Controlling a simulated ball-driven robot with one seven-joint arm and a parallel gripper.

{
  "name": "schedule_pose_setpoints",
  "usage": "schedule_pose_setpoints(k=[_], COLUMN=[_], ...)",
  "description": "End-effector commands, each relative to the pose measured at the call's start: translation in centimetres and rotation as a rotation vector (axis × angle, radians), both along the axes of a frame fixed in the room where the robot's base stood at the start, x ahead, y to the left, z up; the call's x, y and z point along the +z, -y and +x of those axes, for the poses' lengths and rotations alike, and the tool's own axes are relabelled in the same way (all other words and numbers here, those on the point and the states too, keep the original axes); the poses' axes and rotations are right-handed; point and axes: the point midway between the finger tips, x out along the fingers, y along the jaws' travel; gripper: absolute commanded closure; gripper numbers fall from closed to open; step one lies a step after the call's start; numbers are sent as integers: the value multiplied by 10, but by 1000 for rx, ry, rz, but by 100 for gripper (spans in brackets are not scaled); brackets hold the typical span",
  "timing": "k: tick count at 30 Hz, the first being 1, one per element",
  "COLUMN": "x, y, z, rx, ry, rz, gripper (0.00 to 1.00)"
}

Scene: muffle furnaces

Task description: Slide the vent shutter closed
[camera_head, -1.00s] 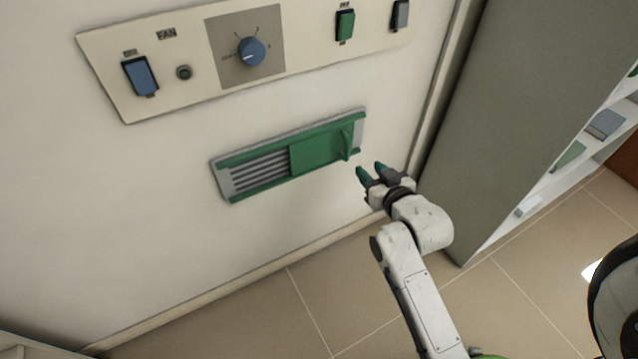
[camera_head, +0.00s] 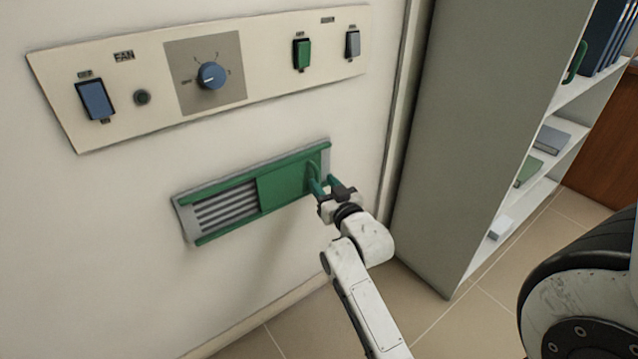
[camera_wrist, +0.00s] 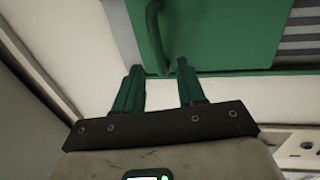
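The vent shutter (camera_head: 284,185) is a green plate on a vent with green rails, set in the white wall. It covers the right part of the vent, and grey slats (camera_head: 226,207) show at the left. Its green handle (camera_head: 315,173) stands near the shutter's right edge. My gripper (camera_head: 323,184) is at the handle, its green fingertips apart. In the wrist view the shutter (camera_wrist: 215,30) fills the top, and the curved handle (camera_wrist: 154,38) lies ahead of the gap between my open fingers (camera_wrist: 160,68). I cannot tell whether a finger touches it.
A control panel (camera_head: 130,118) with a blue knob (camera_head: 211,75) and several switches is above the vent. A grey cabinet side with open shelves (camera_head: 545,165) stands at the right. The wall below the vent is clear.

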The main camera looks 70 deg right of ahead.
Motion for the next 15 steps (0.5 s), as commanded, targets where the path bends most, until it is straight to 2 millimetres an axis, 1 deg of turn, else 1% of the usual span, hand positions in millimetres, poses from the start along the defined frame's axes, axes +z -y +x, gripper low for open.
schedule_pose_setpoints(k=[1,6,15], x=[-1,-1,0], y=[6,16,20], z=[6,18,22], rx=[0,1,1], ry=[1,1,-1], rz=[-1,-1,1], gripper=[60,60,60])
